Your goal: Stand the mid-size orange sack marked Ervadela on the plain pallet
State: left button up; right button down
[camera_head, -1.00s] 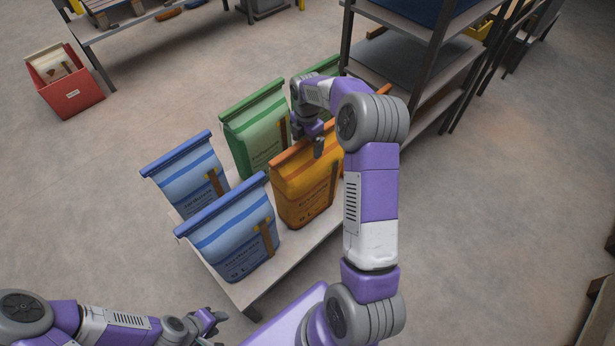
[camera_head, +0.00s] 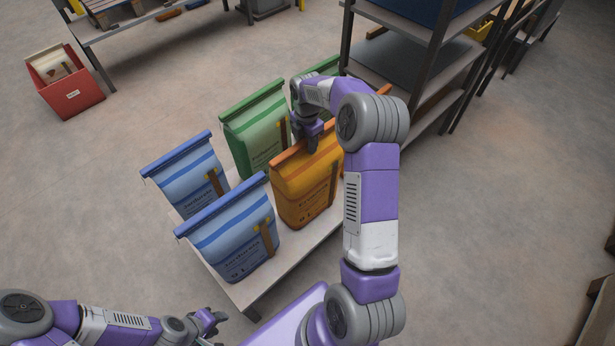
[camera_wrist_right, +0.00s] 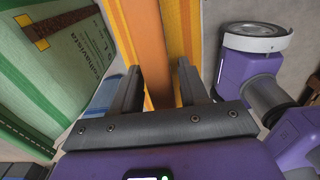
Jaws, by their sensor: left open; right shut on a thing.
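The orange sack (camera_head: 303,196) stands upright at the front right of a group of sacks on a light, low table (camera_head: 262,284). Its printed name is too small to read surely. My right gripper (camera_head: 308,140) is at its folded top edge, shut on it. In the right wrist view the orange top strip (camera_wrist_right: 150,50) runs between the two fingers of this gripper (camera_wrist_right: 160,85). My left gripper (camera_head: 214,318) is open and empty at the bottom, apart from the sacks. A slatted wooden pallet (camera_head: 112,14) lies on a table at the top left; its markings cannot be told.
Two blue sacks (camera_head: 236,235) stand left of the orange sack. A green sack (camera_head: 254,130) is close behind it, with another green one (camera_head: 322,72) farther back. A shelf rack (camera_head: 425,80) stands behind right. A red bin (camera_head: 72,92) is on the floor at left.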

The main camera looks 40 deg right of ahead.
jog(key=shift+s+f, duration=0.1)
jog(key=shift+f, duration=0.05)
jog(key=shift+r+p, duration=2.45)
jog(key=shift+r, duration=0.45)
jog(key=shift+w, duration=0.2)
